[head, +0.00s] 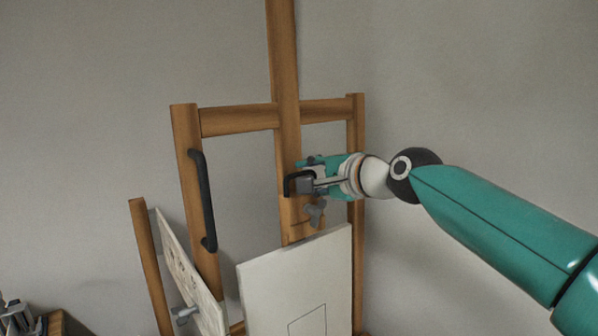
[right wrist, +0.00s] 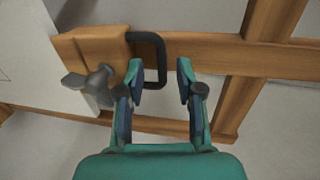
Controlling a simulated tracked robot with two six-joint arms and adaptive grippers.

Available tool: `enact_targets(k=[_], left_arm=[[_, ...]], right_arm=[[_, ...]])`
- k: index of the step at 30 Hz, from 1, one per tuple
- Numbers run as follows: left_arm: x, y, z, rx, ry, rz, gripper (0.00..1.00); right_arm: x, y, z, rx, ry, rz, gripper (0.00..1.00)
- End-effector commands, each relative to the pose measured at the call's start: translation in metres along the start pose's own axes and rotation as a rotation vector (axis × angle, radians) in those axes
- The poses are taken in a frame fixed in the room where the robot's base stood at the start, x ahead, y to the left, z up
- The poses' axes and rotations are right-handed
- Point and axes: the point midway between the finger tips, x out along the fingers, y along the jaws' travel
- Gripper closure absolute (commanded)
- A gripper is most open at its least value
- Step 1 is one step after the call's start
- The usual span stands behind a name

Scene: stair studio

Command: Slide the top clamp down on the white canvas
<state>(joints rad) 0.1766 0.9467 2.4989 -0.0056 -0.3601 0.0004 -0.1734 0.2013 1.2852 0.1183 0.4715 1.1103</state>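The white canvas (head: 300,275) stands on the wooden easel, and part of it shows at the left of the right wrist view (right wrist: 22,45). The top clamp is a wooden block (right wrist: 95,45) on the easel's centre mast, just above the canvas; whether they touch I cannot tell. It carries a black U-shaped handle (head: 288,184) and a grey wing knob (head: 315,213). My right gripper (head: 318,173) is at the handle. In the right wrist view its fingers (right wrist: 160,78) are apart, with the handle's outer bar (right wrist: 161,60) between them. My left gripper is not in view.
A long black handle (head: 203,200) is fixed to the easel's left upright (head: 185,140). A second panel (head: 180,265) with a grey knob leans at the lower left. A wooden crossbar (head: 240,119) spans above the clamp. The mast (head: 284,50) continues upward, clear.

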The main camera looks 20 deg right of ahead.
Motion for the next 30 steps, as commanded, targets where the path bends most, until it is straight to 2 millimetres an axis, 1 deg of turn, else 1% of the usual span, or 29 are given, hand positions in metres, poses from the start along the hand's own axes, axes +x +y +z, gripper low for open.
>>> enact_targets(k=[1, 3, 7, 11, 18, 20, 24, 25, 30], left_arm=[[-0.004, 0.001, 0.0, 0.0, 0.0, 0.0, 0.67], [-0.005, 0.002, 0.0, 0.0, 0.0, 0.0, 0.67], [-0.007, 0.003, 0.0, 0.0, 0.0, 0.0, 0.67], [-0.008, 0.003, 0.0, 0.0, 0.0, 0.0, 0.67], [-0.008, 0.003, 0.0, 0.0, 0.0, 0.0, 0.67], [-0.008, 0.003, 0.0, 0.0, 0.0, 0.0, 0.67], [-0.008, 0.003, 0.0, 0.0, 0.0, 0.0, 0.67], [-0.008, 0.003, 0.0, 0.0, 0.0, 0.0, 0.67], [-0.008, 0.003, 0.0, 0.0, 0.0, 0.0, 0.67]], right_arm=[[0.009, -0.001, 0.0, 0.0, 0.0, 0.002, 0.63], [0.018, -0.001, 0.0, 0.0, 0.0, 0.002, 0.63], [0.03, -0.001, 0.0, -0.001, 0.0, 0.001, 0.63], [0.034, 0.0, 0.0, -0.001, 0.0, -0.001, 0.63], [0.035, 0.0, 0.0, -0.001, 0.0, -0.001, 0.63], [0.035, 0.0, 0.001, -0.001, -0.001, -0.001, 0.73], [0.035, 0.0, 0.001, -0.001, -0.001, 0.0, 0.97], [0.035, 0.0, 0.001, -0.001, -0.001, 0.0, 1.0], [0.035, 0.0, 0.001, -0.001, -0.001, 0.001, 1.0]])
